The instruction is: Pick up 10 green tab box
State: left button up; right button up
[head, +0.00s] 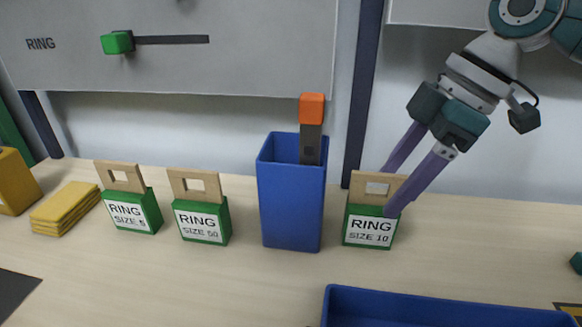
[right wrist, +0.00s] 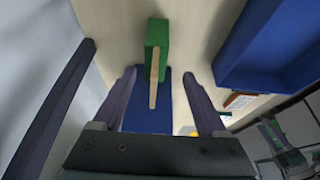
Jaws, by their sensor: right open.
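The green box labelled RING SIZE 10 (head: 370,230) stands upright on the table, with a tan tab with a square hole (head: 363,190) on top. My right gripper (head: 388,192) is open at this tab, coming from the upper right. One finger passes behind the tab and the other is in front of its right edge. In the right wrist view the green box (right wrist: 158,40) and its tab (right wrist: 153,90) show between the two spread fingers. I cannot tell whether a finger touches the tab. My left gripper is not in view.
Left of it stand a tall blue bin (head: 290,208) holding an orange-topped tool (head: 312,110), and green boxes SIZE 50 (head: 202,222) and SIZE 5 (head: 130,212). A blue tray (head: 440,305) lies in front. A dark post (head: 362,90) rises behind the box.

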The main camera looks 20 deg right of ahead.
aim_at(374, 204)
jog(key=x, duration=0.5)
jog(key=shift+w+d+f, duration=0.1)
jog(key=shift+w+d, duration=0.05)
jog(key=shift+w, duration=0.15)
grip_shut()
